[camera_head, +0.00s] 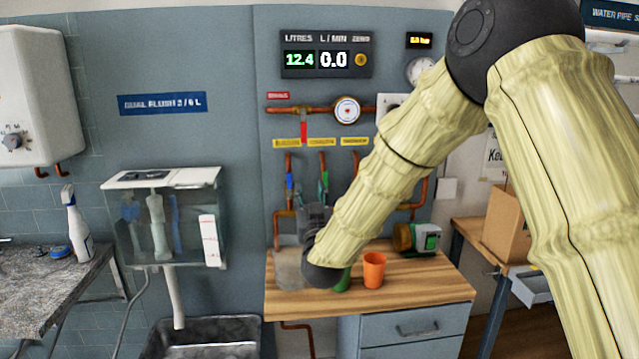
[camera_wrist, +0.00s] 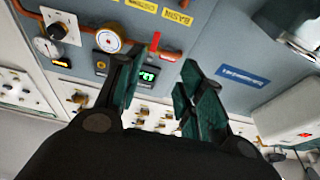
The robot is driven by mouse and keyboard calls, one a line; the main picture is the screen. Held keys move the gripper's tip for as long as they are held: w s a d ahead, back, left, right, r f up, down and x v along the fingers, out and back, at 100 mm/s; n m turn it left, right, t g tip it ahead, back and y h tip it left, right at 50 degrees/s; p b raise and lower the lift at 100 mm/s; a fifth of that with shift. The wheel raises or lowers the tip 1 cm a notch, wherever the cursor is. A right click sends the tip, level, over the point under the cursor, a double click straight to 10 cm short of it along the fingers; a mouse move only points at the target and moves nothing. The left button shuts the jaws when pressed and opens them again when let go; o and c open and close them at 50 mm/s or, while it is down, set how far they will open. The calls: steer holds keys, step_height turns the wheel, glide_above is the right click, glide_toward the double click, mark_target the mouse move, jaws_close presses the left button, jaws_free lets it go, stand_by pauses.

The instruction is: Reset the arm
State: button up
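My arm comes in from the upper right in the head view, and its gripper (camera_head: 313,218) is over the wooden bench top (camera_head: 420,287), in front of the pipe wall. In the wrist view my gripper (camera_wrist: 158,82) has its two green-padded fingers apart, with nothing held between them. A clear cup (camera_head: 288,270) stands on the bench just below and left of the gripper. A green cup (camera_head: 343,282) is partly hidden by my wrist. An orange cup (camera_head: 374,268) stands to its right.
Copper pipes with a red lever and a round gauge (camera_head: 347,110) are on the wall behind. A green and grey pump (camera_head: 424,238) sits at the back right of the bench. A clear cistern (camera_head: 165,220) hangs left, above a dark sink (camera_head: 205,338). A cardboard box (camera_head: 507,222) stands right.

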steer(key=s+d+f+g, duration=0.3)
steer(key=s+f, duration=0.1)
steer(key=f, duration=0.7)
steer(key=s+d+f+g+h, duration=0.1)
steer(key=s+d+f+g, duration=0.25)
steer(key=f, duration=0.85)
steer(key=s+d+f+g, duration=0.2)
steer(key=s+d+f, duration=0.15)
steer(key=f, duration=0.75)
steer(key=s+d+f+m+g, duration=0.1)
steer(key=s+d+f+g, duration=0.2)
steer(key=s+f, duration=0.55)
steer(key=s+d+f+g, duration=0.2)
steer(key=s+d+f, duration=0.2)
steer(key=s+f, duration=0.45)
steer(key=s+d+f+g, duration=0.2)
steer(key=s, duration=0.7)
steer(key=s+d+f+g+h, duration=0.1)
steer(key=s+d+f+g, duration=0.2)
steer(key=s, duration=0.7)
steer(key=s+d+f+m+g+h, duration=0.1)
steer(key=s+d+f+g, duration=0.1)
steer(key=s, duration=0.7)
steer(key=shift+s+d+f+g, duration=0.35)
steer(key=shift+d+f, duration=0.05)
steer(key=shift+f, duration=0.05)
